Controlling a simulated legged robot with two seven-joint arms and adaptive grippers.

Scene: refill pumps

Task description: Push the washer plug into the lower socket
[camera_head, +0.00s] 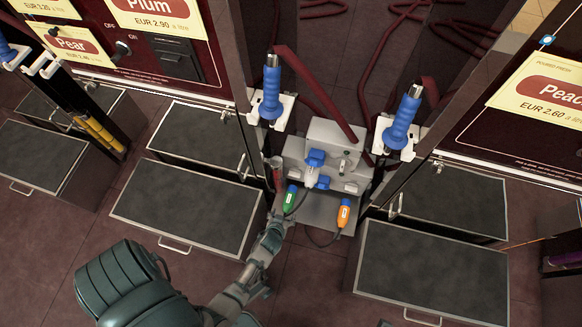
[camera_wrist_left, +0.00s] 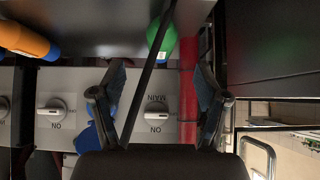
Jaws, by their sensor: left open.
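A grey socket box (camera_head: 325,133) stands between two pump stations, with a blue socket cover (camera_head: 316,157) and a lower blue socket part (camera_head: 323,184) on its front. A green plug (camera_head: 291,197) and an orange plug (camera_head: 344,212) are on the ledge below, joined to dark cables. I cannot read which is the washer plug. My left gripper (camera_head: 274,232) is open and empty, just below the green plug. In the left wrist view the green plug (camera_wrist_left: 161,40) is beyond the spread fingers, and a dark cable crosses between them. The lower socket's opening is hidden. My right gripper is not in view.
Two blue pump nozzles (camera_head: 271,92) (camera_head: 402,121) hang in white holders on either side of the box. Dark red hoses run behind. The box carries rotary switches, one marked MAIN (camera_wrist_left: 157,113). Low dark platforms (camera_head: 185,205) flank the ledge.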

